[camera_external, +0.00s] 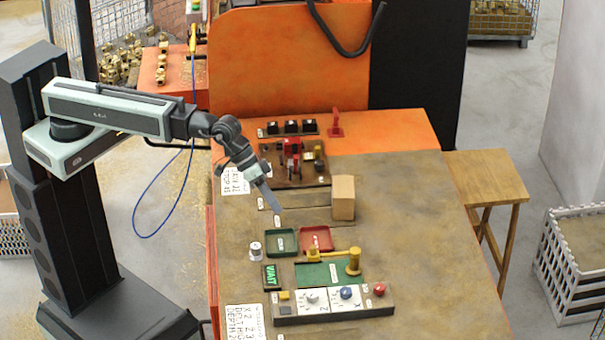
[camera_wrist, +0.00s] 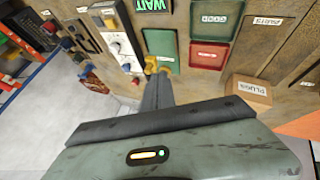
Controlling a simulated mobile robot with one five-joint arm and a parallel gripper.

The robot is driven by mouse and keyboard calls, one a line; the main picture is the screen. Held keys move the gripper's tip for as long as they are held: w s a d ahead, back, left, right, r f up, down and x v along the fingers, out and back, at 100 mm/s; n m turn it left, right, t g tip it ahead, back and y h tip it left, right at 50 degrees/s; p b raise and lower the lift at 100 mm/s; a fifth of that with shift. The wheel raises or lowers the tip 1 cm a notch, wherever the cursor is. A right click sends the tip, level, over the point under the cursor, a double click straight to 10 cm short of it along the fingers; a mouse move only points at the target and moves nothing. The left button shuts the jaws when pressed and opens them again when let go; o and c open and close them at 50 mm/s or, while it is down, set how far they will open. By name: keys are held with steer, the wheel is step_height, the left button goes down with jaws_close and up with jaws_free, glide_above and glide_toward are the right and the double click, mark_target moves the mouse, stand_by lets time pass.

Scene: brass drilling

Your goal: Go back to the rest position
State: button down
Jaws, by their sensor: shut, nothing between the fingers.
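My gripper (camera_external: 272,202) is shut and empty in the external view, pointing down and to the right above the worktable (camera_external: 400,200), behind the trays. In the wrist view my gripper (camera_wrist: 160,80) shows as narrow dark fingers pressed together. The green tray (camera_external: 283,243) and the red tray (camera_external: 316,239) lie in front of the fingertips. The wrist view also shows the green tray (camera_wrist: 215,20) and the red tray (camera_wrist: 209,55). My arm reaches in from the left.
A cardboard box (camera_external: 343,198) stands right of my gripper. A fixture board with red clamps (camera_external: 295,162) lies behind. The table's right side is clear.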

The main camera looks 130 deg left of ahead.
steer(key=shift+d+f, duration=0.1)
steer(key=s+d+f+m+g+h+b, duration=0.1)
steer(key=d+f+m+b, duration=0.15)
steer(key=d, duration=0.65)
steer(key=s+d+f+m+g+h+b, duration=0.15)
steer(key=d+f, duration=0.25)
steer(key=d, duration=0.5)
steer(key=s+d+f+m+g+y, duration=0.1)
steer(key=s+m+g, duration=0.4)
steer(key=s, duration=0.6)
steer(key=shift+s+d+f+m, duration=0.35)
steer(key=shift+f+m, duration=0.3)
steer(key=shift+m, duration=0.15)
steer(key=shift+w+y, duration=0.1)
steer(key=shift+y, duration=0.15)
steer(key=c, duration=2.1)
jaws_free()
steer(key=shift+c, duration=0.2)
